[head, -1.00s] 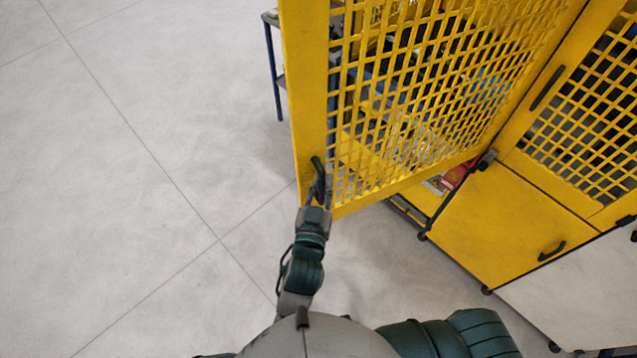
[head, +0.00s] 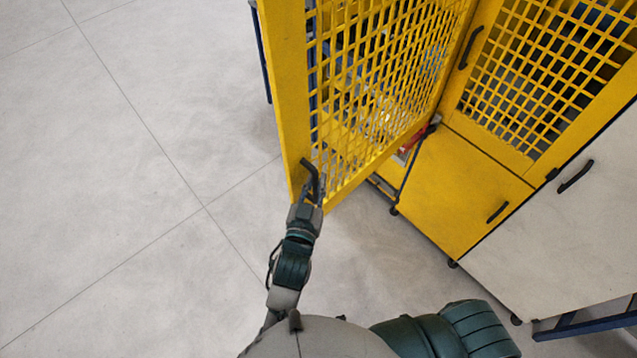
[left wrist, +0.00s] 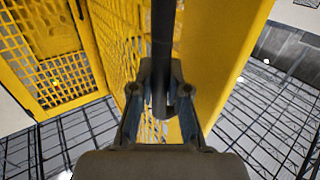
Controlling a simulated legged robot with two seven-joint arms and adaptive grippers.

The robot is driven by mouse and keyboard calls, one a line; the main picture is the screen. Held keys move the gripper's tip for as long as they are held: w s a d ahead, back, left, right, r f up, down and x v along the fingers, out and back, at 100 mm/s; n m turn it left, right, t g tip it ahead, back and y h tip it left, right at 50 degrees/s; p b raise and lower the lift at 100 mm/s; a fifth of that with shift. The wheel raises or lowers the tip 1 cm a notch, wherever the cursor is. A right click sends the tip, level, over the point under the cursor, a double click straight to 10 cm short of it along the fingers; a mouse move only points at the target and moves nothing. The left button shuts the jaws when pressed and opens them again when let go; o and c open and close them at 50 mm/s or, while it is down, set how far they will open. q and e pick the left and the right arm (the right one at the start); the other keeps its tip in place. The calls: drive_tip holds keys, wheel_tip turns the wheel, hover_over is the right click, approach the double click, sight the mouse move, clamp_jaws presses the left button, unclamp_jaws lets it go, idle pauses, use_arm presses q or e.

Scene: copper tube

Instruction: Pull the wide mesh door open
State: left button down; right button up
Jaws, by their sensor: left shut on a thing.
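The wide mesh door (head: 286,90) is yellow with a square grid and stands swung well out from its cabinet. Its black handle (head: 311,176) is near the door's lower free corner. My left gripper (head: 312,192) is shut on this handle. In the left wrist view the dark handle bar (left wrist: 163,50) runs upright between the two fingers of my left gripper (left wrist: 160,108), beside the yellow door frame (left wrist: 215,60). My right gripper is not in view.
The yellow cabinet (head: 462,190) has a second, closed mesh door (head: 535,75) at right. A white cabinet (head: 570,230) with a black handle adjoins it. Blue metal legs (head: 590,325) show at lower right. The pale floor (head: 110,200) on the left is clear.

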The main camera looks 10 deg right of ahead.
use_arm(q)
drive_tip(key=shift+s+d, duration=0.15)
drive_tip(key=shift+s, duration=0.1)
drive_tip(key=shift+w, duration=0.15)
drive_tip(key=c, duration=1.1)
unclamp_jaws()
drive_tip(key=shift+c, duration=0.2)
